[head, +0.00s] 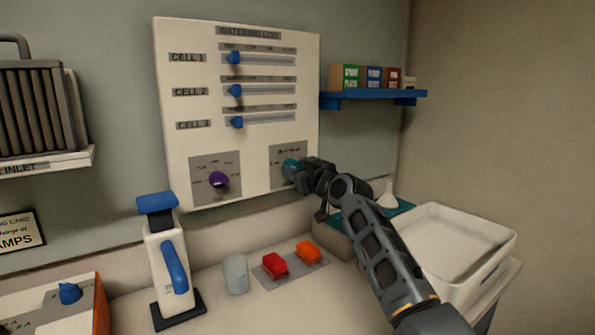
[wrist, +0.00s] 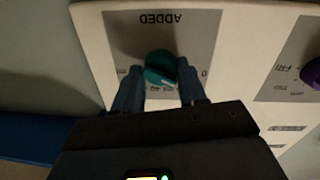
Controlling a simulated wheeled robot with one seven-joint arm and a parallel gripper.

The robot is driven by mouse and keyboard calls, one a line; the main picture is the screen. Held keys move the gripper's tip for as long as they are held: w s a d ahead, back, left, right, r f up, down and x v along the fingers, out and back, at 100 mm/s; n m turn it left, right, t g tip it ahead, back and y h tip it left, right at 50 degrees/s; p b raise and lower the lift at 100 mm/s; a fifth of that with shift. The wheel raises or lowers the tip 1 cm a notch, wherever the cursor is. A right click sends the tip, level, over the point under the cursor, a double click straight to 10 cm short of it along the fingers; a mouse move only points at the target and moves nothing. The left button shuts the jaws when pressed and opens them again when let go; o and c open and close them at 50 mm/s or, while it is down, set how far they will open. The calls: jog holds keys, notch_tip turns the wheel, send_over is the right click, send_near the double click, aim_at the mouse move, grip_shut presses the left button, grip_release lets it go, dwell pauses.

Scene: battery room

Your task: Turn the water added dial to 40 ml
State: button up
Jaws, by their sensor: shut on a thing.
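The water added dial is a teal knob (head: 290,168) at the lower right of the white watering log board (head: 205,120). It also shows in the wrist view as a teal knob (wrist: 160,68) below the upside-down word ADDED. My gripper (head: 302,168) reaches it from the right in the head view. In the wrist view my gripper (wrist: 160,84) has one finger on each side of the knob, shut on it. A pale pointer mark shows on the knob, but the scale marks near it are too small and partly covered to read.
A purple dial (head: 219,180) sits left of the teal one, under several blue sliders (head: 235,90). A blue shelf (head: 372,98) with boxes is at the right.

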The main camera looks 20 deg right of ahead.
jog(key=m, duration=0.8)
jog(key=shift+r+m+p, duration=0.15)
jog(key=shift+m+p, duration=0.15)
jog(key=shift+p, duration=0.1)
jog(key=m+p, duration=0.1)
jog(key=m, duration=0.4)
jog(key=shift+g+y, duration=0.3)
jog(key=shift+g, duration=0.1)
jog(key=shift+m+y+p, duration=0.3)
jog(key=shift+m+p, duration=0.45)
jog(key=shift+m, duration=0.85)
jog(key=o, duration=1)
jog(key=shift+d, duration=0.1)
jog(key=shift+o, duration=0.2)
